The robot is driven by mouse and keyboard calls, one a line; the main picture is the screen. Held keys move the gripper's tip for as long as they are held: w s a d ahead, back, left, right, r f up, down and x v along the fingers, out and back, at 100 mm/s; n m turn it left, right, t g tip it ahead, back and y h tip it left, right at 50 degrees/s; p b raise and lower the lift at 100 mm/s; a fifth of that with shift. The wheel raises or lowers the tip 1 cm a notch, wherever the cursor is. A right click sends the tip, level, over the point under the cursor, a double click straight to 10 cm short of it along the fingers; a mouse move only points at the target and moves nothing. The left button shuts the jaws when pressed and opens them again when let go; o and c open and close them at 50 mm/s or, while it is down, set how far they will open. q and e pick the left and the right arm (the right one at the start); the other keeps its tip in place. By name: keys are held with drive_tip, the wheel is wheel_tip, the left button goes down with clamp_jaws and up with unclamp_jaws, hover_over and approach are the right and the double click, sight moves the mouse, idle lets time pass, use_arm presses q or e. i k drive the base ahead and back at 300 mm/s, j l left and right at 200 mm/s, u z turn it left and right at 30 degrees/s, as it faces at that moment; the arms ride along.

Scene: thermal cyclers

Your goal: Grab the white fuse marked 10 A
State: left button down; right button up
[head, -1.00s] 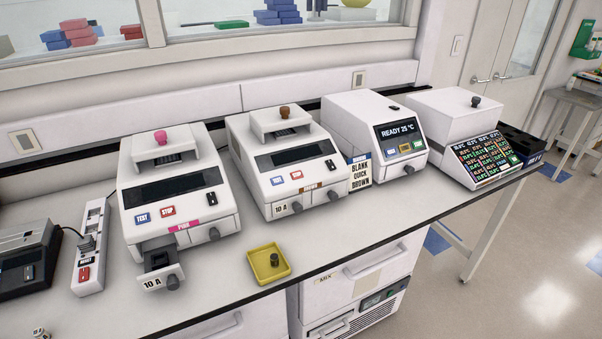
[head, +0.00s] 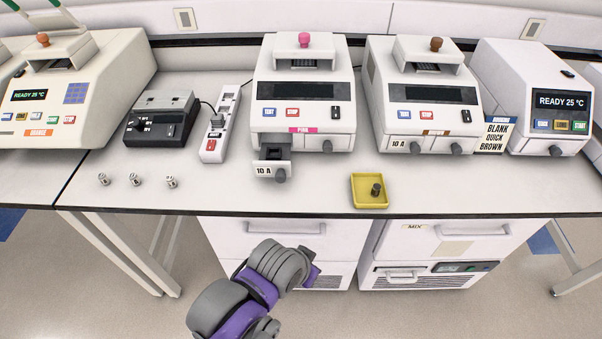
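Three small white cylinders that look like fuses stand on the bench at the left: a left one (head: 103,179), a middle one (head: 135,180) and a right one (head: 171,182). Their dark markings are too small to read, so I cannot tell which is 10 A. The pink-labelled white cycler (head: 303,115) has a small front drawer (head: 268,170) pulled out, marked 10 A. Part of one of my arms, grey and purple, shows at the bottom centre, below the bench edge. No gripper fingers are visible.
A yellow tray (head: 359,203) holding a dark knobbed piece (head: 376,190) sits near the front edge. A black box (head: 160,118) and a power strip (head: 214,140) stand behind the fuses. More cyclers line the back. The bench around the fuses is clear.

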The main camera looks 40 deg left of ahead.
sight(102, 176)
drive_tip(key=u, duration=1.6)
drive_tip(key=i+j+u, duration=0.1)
drive_tip(key=j+u, duration=0.15)
drive_tip(key=j, duration=0.2)
drive_tip(key=i+j+u, duration=0.15)
drive_tip(key=j+u, duration=0.15)
drive_tip(key=j, duration=0.15)
